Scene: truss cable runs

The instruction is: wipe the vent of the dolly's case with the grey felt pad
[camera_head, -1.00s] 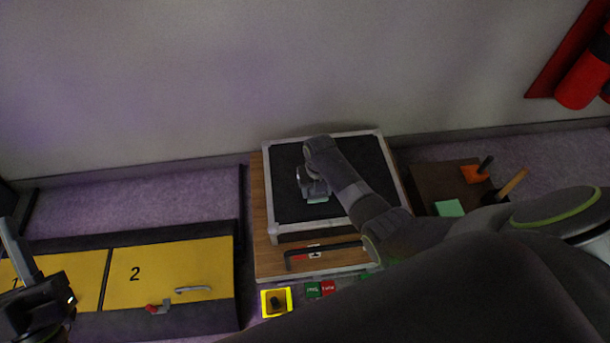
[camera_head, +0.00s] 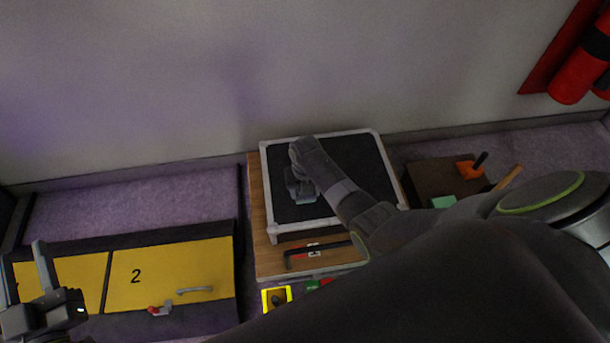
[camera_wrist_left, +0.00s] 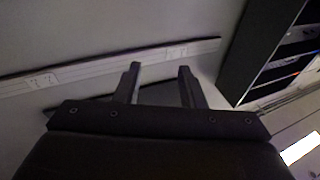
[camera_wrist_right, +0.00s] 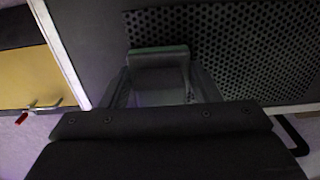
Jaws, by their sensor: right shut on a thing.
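The dolly's case (camera_head: 272,220) has a dark top with a pale frame. Its vent, a dark perforated panel (camera_wrist_right: 245,50), fills the upper right of the right wrist view. My right gripper (camera_head: 303,192) is over the left part of the case top, shut on the grey felt pad (camera_wrist_right: 158,62). The pad overlaps the left part of the vent in that view; whether it touches the vent is unclear. My left gripper (camera_head: 44,275) is at the far left, away from the case. Its fingers stand apart and empty in the left wrist view (camera_wrist_left: 158,78).
Yellow panels (camera_head: 170,275) stand left. A brown surface (camera_head: 430,180) with an orange-based tool (camera_head: 468,170) is right. A wall rises behind.

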